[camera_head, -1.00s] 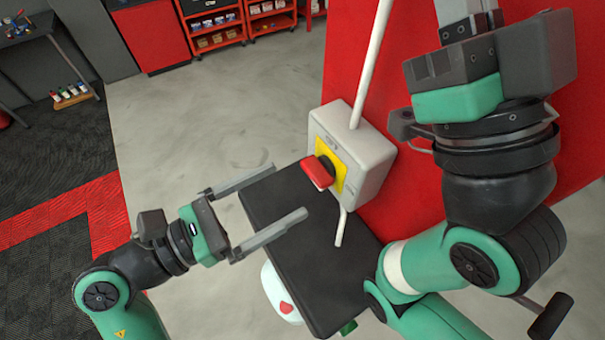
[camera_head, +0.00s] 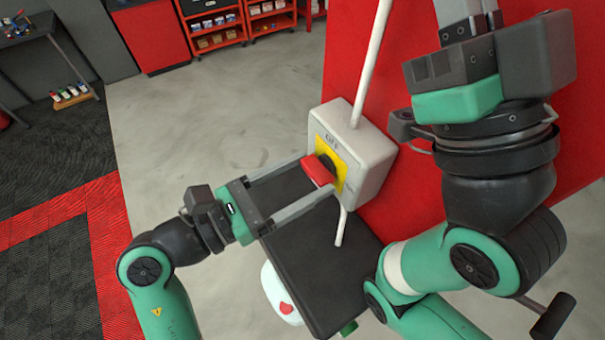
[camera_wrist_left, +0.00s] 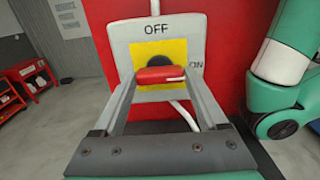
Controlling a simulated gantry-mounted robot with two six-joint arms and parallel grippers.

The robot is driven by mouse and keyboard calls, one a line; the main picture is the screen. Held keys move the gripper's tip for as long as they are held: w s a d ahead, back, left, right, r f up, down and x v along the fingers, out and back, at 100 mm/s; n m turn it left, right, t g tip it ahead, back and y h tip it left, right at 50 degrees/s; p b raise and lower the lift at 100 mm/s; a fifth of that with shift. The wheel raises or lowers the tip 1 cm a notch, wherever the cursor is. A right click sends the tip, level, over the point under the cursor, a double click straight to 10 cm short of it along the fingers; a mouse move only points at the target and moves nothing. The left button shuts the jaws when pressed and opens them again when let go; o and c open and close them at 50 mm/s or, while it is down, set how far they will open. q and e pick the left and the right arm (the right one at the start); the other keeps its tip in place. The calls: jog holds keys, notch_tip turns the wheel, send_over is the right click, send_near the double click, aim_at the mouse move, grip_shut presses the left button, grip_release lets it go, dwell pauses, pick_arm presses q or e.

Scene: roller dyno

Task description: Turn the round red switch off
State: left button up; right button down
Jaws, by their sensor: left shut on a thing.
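The round red switch (camera_head: 318,170) has a red handle on a black hub over a yellow plate (camera_head: 327,152). It sits on the front of a light grey box (camera_head: 375,155) on a red panel. In the left wrist view the red handle (camera_wrist_left: 160,75) lies about level, with "OFF" above it and "ON" at its right. My left gripper (camera_head: 318,175) is shut on the handle, one finger at each end; it also shows in the left wrist view (camera_wrist_left: 160,80). My right arm is at the right; its fingertips are out of view.
A white conduit (camera_head: 372,60) rises from the box and a shorter one (camera_head: 341,227) drops below it. A dark flat surface (camera_head: 315,265) lies under my left gripper. Red shelves (camera_head: 215,22) stand at the back. The grey floor at left is open.

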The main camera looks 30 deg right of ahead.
pick_arm(q)
jog(key=shift+c, duration=0.6)
jog(key=shift+r+n+p, duration=0.2)
jog(key=shift+n+p, duration=1)
jog(key=shift+p, duration=0.2)
jog(key=n+p, duration=0.1)
jog(key=n, duration=0.1)
jog(key=shift+f+n, duration=0.1)
jog(key=shift+n, duration=0.2)
jog(key=n, duration=0.2)
jog(key=shift+f+n+p, duration=0.1)
jog(key=shift+n+p, duration=0.25)
jog(key=shift+n, duration=0.05)
jog(key=n, duration=0.3)
jog(key=shift+n, duration=0.3)
jog(key=n, duration=0.6)
jog(key=shift+n, duration=0.4)
jog(key=o, duration=1.3)
